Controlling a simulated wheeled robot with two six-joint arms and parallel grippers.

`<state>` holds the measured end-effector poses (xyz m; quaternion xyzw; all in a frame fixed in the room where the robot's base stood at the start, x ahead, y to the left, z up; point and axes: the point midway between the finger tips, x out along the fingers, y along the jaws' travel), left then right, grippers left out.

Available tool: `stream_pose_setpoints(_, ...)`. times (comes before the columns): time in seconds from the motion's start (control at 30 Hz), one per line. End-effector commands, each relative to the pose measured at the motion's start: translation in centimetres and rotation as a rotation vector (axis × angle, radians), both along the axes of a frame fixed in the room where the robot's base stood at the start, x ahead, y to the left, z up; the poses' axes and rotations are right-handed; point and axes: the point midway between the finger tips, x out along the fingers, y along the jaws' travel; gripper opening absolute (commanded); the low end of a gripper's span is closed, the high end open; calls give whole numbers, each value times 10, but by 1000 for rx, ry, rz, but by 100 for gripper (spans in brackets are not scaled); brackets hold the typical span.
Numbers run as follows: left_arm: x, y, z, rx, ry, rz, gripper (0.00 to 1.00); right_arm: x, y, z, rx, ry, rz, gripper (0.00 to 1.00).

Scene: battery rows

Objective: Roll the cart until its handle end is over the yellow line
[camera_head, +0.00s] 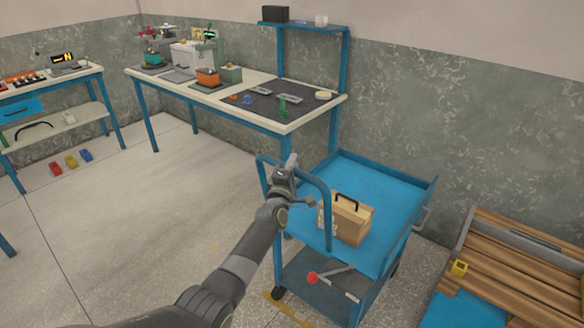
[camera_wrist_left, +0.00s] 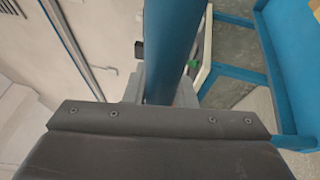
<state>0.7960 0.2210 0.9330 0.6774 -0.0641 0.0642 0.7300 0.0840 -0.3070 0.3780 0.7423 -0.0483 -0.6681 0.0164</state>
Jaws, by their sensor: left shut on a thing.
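The blue cart (camera_head: 385,180) stands right of centre in the head view, with its blue handle (camera_head: 326,215) at the left end. My left gripper (camera_head: 290,168) is shut on the handle's top bar. In the left wrist view the blue handle bar (camera_wrist_left: 172,45) runs between the fingers. A short piece of yellow line (camera_head: 288,312) shows on the floor by the cart's near caster. The rest of it is hidden, and I cannot tell exactly how the handle end lies over it. My right gripper is not in view.
A tan box with a dark handle (camera_head: 350,222) rides on the cart's top shelf. A red-ended lever (camera_head: 313,278) shows lower down. A workbench (camera_head: 257,122) stands behind, and a wooden pallet (camera_head: 515,262) lies to the right.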

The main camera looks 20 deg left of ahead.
Motion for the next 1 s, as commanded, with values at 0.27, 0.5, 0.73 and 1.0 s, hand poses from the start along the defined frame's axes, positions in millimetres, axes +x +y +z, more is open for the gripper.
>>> stream_pose_setpoints(0.27, 0, 0, -1, 0, 2, 0, 43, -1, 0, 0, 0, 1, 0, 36)
stream_pose_setpoints(0.5, 0, 0, -1, -1, 1, 0, 45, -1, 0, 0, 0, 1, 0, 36)
stream_pose_setpoints(0.73, -10, 0, -2, -3, 2, -1, 45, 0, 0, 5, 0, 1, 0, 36)
stream_pose_setpoints(1.0, -50, 0, -9, -4, 3, 0, 45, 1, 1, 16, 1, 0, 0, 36)
